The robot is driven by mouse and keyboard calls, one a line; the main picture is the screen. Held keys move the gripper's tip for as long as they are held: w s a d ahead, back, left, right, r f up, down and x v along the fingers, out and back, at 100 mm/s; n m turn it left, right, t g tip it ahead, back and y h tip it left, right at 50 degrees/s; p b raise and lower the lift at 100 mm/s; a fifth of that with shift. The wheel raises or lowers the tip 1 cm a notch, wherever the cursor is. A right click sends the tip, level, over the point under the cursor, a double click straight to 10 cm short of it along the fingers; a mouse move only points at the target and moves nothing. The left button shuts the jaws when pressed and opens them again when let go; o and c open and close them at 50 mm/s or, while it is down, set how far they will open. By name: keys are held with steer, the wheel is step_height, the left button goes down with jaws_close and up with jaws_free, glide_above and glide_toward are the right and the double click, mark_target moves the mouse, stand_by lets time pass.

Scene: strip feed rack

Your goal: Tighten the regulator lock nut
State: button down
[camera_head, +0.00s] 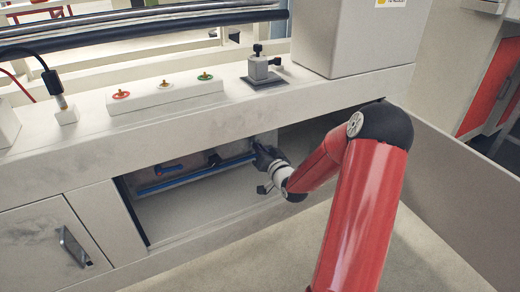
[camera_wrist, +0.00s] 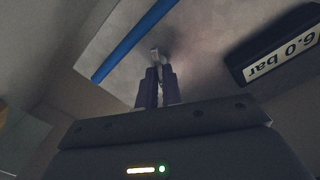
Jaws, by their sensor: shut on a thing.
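My gripper (camera_head: 262,156) reaches into the open compartment under the bench. In the wrist view its two dark fingers (camera_wrist: 155,78) are close together, shut on a small pale metal piece at their tips. This piece looks like the regulator lock nut (camera_wrist: 155,53), against the pale back panel. Its shape is mostly hidden by the fingers and shadow. In the head view the gripper and the compartment's edge hide it. A dark gauge display reading 6.0 bar (camera_wrist: 278,49) appears upside down to the right of the fingers.
A blue tube (camera_head: 195,178) runs across the compartment; it passes left of the fingers in the wrist view (camera_wrist: 133,40). A dark blue fitting (camera_head: 170,168) sits above it. The compartment's upper edge is close over my arm. An open panel (camera_head: 460,190) stands at right.

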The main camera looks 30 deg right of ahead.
steer(key=m+p, duration=0.2)
steer(key=m, duration=0.4)
steer(key=m+p, duration=0.2)
steer(key=m, duration=0.4)
steer(key=shift+d+f+p, duration=0.2)
steer(key=shift+p, duration=0.15)
stand_by(0.4)
steer(key=c, duration=1.6)
jaws_free()
steer(key=shift+o, duration=0.2)
steer(key=s, duration=0.8)
steer(key=shift+w, duration=0.1)
